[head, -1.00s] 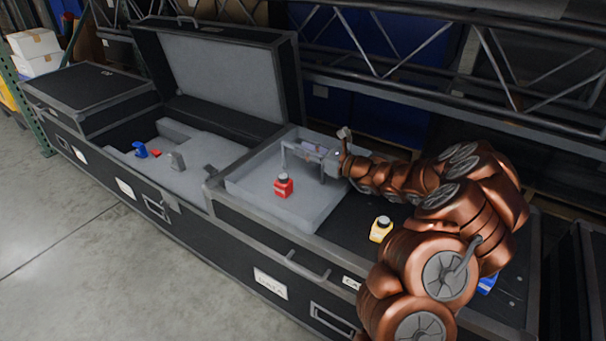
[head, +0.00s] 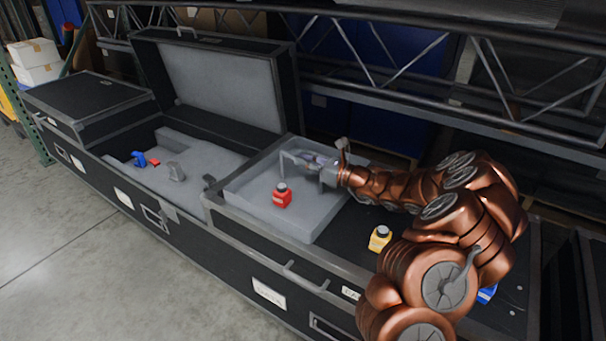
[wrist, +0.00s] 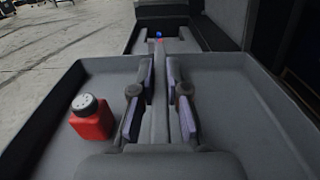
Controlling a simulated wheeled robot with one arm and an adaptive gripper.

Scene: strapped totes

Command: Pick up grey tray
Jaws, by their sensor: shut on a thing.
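The grey tray (head: 308,215) is a shallow open box on the right part of the black case in the head view. It also fills the wrist view (wrist: 245,105). My gripper (head: 305,163) reaches into the tray from the right. In the wrist view its fingers (wrist: 160,98) are shut on the tray's central grey bar, one finger on each side. The tray's underside is hidden.
The open case compartment (head: 200,165) with blue, red and grey items lies left of the tray, its raised lid (head: 225,85) behind. A yellow bottle (head: 380,238) stands on the case to the right. Metal truss (head: 400,65) runs behind.

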